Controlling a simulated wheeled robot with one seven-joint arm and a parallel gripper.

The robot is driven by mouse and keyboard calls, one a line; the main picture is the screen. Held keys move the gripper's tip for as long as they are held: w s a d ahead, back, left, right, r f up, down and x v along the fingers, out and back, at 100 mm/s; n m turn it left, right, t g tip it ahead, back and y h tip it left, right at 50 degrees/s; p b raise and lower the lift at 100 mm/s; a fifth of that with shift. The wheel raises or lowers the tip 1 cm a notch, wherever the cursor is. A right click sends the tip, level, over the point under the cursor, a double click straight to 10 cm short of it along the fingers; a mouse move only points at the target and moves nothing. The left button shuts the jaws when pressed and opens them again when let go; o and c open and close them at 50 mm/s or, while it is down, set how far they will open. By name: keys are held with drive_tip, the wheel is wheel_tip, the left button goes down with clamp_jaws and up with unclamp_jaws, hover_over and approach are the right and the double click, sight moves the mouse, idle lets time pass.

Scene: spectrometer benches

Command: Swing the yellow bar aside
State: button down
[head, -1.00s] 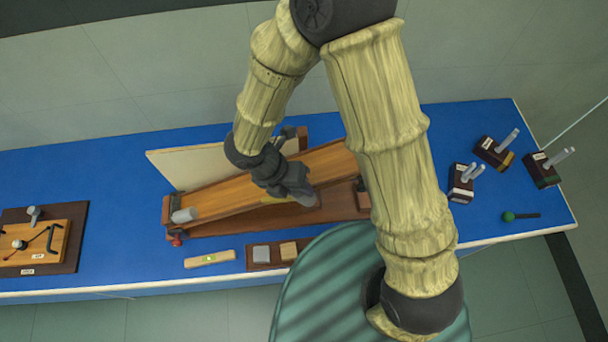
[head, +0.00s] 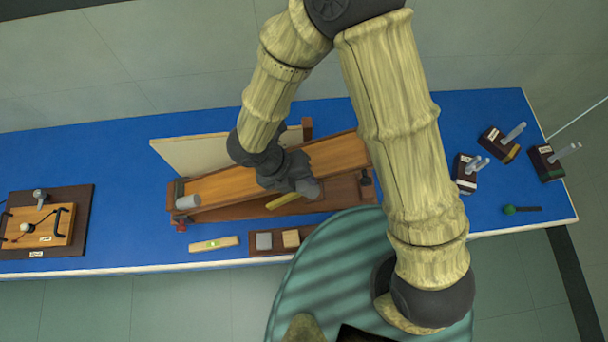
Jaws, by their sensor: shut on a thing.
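The yellow bar (head: 288,199) shows in the head view at the front edge of the wooden ramp (head: 225,185). It slants out from under my gripper (head: 308,190) toward the lower left. My gripper is over the ramp's front side, shut on the yellow bar. My gripper and wrist hide the bar's far end and the fingertips' exact contact. A grey cylinder (head: 187,202) lies at the ramp's left end.
A small level (head: 214,244) and a tray with two blocks (head: 264,241) lie in front of the ramp. A pale board (head: 185,152) stands behind it. A boxed device (head: 40,228) is far left; labelled blocks with rods (head: 497,142) stand right.

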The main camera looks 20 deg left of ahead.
idle(0.4)
drive_tip(key=c, duration=1.2)
unclamp_jaws()
drive_tip(key=shift+o, duration=0.2)
drive_tip(key=b+v, duration=0.3)
drive_tip(key=v, duration=1.4)
drive_tip(key=shift+a+b, duration=0.25)
drive_tip(key=shift+b, duration=0.05)
drive_tip(key=shift+r, duration=0.1)
